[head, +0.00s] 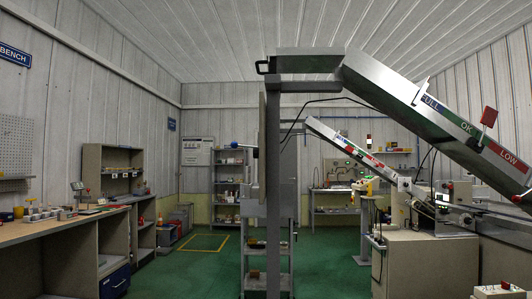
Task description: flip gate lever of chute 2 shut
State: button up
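A large grey chute (405,92) slopes down from upper centre to the right edge, with a side band marked FULL, OK and LOW (503,152). A red flag (488,117) stands up from it. A second, farther chute (335,136) slopes the same way behind it, with a similar coloured band. I cannot read a number on either chute. A red part (527,194) shows at the near chute's low end, cut off by the frame. My gripper is not in view.
A grey post (273,190) stands in the centre under the near chute. A beige machine cabinet (425,265) fills the lower right. A workbench (60,235) runs along the left. Green floor (200,265) is open between bench and post. Shelves stand at the back.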

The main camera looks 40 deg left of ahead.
aim_at(234, 145)
jog(key=i+j, duration=0.1)
jog(key=j, duration=0.25)
jog(key=j+u, duration=0.25)
jog(key=u, duration=0.2)
jog(key=i+j+u, duration=0.15)
jog(key=u, duration=1.6)
